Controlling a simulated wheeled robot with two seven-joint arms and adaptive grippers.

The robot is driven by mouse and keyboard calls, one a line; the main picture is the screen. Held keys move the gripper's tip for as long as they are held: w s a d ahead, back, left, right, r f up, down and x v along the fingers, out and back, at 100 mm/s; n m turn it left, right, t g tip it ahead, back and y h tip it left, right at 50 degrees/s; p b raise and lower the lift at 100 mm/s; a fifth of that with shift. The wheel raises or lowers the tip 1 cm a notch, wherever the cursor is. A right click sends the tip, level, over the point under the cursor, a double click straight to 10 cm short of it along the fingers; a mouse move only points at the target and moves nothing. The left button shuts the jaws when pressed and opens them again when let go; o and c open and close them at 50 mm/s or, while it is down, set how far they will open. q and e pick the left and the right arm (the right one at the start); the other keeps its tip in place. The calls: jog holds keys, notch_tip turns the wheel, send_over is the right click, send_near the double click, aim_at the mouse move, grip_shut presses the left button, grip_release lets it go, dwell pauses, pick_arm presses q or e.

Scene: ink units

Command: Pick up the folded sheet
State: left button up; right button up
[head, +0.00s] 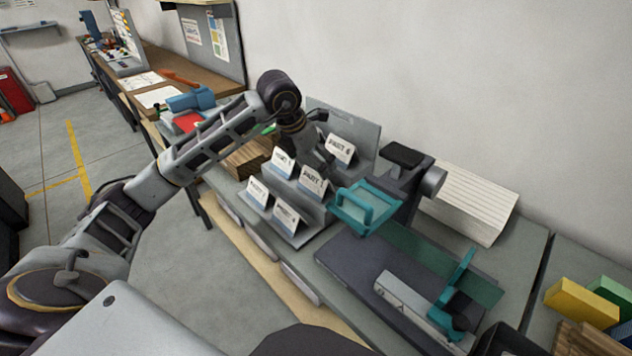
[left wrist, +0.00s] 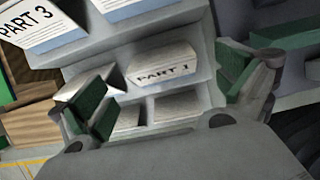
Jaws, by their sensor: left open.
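Several folded sheets with printed part labels stand like small tents on a grey stepped rack (head: 302,238). In the left wrist view, the sheet marked PART 1 (left wrist: 163,68) stands on a middle step, and the one marked PART 3 (left wrist: 45,28) is at the upper left. In the head view, one folded sheet (head: 313,180) stands mid-rack and another (head: 341,148) stands higher at the back. My left gripper (left wrist: 168,100) is open over the rack, its green-padded fingers apart on either side of the PART 1 sheet. It holds nothing. My right gripper is out of view.
A teal-handled machine (head: 366,206) stands close right of the rack, with a dark bed (head: 345,250) in front. A paper stack (head: 468,203) lies behind it. Yellow and green blocks (head: 580,302) are at the far right.

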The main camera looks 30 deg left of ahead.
aim_at(315, 174)
pick_arm(q)
jog(key=shift+x, duration=1.6)
jog(key=shift+f, duration=0.1)
jog(key=shift+x, duration=2.55)
jog(key=shift+c, duration=0.3)
jog(key=c, duration=0.7)
